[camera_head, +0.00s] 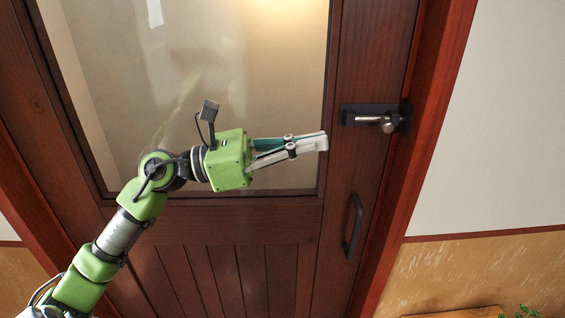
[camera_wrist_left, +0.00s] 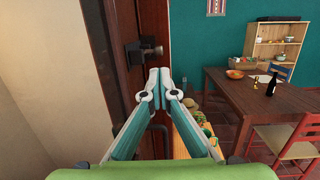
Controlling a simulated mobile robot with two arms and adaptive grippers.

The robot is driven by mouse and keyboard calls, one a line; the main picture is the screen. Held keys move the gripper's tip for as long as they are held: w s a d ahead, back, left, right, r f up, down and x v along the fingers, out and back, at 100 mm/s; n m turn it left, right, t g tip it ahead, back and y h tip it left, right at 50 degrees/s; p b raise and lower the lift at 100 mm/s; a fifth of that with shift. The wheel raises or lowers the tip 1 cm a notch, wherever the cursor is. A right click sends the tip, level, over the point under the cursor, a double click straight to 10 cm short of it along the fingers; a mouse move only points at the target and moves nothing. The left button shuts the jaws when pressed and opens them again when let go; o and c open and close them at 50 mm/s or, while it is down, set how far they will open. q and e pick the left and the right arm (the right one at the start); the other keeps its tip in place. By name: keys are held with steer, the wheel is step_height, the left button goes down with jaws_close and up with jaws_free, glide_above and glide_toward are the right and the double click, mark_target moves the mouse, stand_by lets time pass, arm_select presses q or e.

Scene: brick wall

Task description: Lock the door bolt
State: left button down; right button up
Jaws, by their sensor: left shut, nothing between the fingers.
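A dark door bolt (camera_head: 375,118) with a silver rod and knob is mounted near the right edge of the brown wooden door (camera_head: 225,222). It also shows in the left wrist view (camera_wrist_left: 143,52), just above my fingertips. My left gripper (camera_head: 325,141) is shut and empty, its tips a little left of and below the bolt plate in the head view. In the left wrist view its fingertips (camera_wrist_left: 160,73) meet. I cannot tell whether they touch the door. My right gripper is in neither view.
A dark pull handle (camera_head: 354,226) sits on the door below the bolt. The red door frame (camera_head: 422,140) runs along the right. In the left wrist view a table (camera_wrist_left: 262,104), chairs (camera_wrist_left: 296,138) and a shelf (camera_wrist_left: 273,45) stand to the right.

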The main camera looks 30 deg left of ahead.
arm_select(q)
steer(key=b+v, duration=0.1)
steer(key=v, duration=0.3)
steer(key=shift+s+a+b, duration=0.25)
steer(key=shift+b, duration=0.15)
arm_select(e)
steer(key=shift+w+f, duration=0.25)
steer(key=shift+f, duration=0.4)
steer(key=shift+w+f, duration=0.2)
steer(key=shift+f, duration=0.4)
